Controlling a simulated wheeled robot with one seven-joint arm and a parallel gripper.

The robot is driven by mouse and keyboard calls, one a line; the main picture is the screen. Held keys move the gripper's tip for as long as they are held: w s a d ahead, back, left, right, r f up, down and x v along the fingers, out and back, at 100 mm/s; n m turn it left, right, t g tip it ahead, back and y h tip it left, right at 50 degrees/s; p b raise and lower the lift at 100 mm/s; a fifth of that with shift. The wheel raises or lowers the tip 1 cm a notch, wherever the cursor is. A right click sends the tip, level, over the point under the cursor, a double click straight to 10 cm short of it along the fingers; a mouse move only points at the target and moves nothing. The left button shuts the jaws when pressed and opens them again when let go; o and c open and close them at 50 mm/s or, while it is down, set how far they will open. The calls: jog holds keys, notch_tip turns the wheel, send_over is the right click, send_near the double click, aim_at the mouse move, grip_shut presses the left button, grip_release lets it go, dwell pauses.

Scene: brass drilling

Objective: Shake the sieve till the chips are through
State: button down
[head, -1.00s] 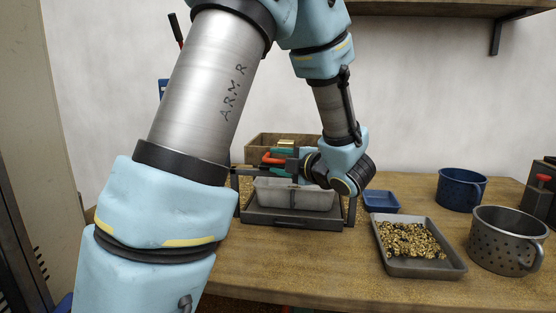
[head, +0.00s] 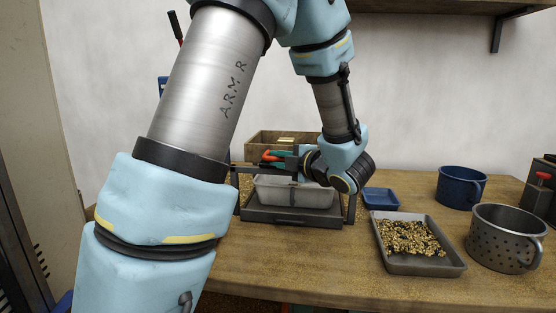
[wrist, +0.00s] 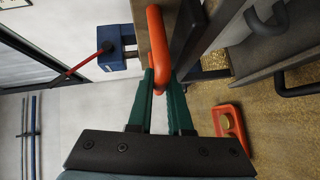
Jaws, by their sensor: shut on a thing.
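My gripper (wrist: 160,80) has green fingers shut on an orange handle (wrist: 157,42), which also shows small and red-orange in the head view (head: 270,156). A pale grey rectangular tub (head: 272,190), seemingly the sieve, sits in a dark metal frame (head: 348,208), just below and in front of the gripper. Under it lies a dark shallow tray (head: 290,216). My forearm and wrist cover part of the frame and handle. The inside of the tub is hidden, so I cannot see chips in it. Brass chips (head: 408,238) lie heaped in a grey tray at the right.
A perforated metal mug (head: 500,240), a blue mug (head: 460,188) and a small blue tray (head: 380,198) stand on the right of the bench. A wooden box (head: 262,143) stands behind the frame.

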dwell(0.9)
jog(key=d, duration=0.2)
jog(key=s+d+b, duration=0.1)
jog(key=d+b, duration=0.1)
jog(key=d, duration=0.1)
jog(key=shift+s+d, duration=0.25)
jog(key=shift+d, duration=0.1)
jog(key=c, duration=0.8)
grip_release()
jog(key=shift+c, duration=0.2)
jog(key=shift+s+d, duration=0.1)
jog(key=b+v, duration=0.2)
jog(key=v, duration=0.8)
jog(key=shift+s, duration=0.3)
jog(key=shift+d, duration=0.1)
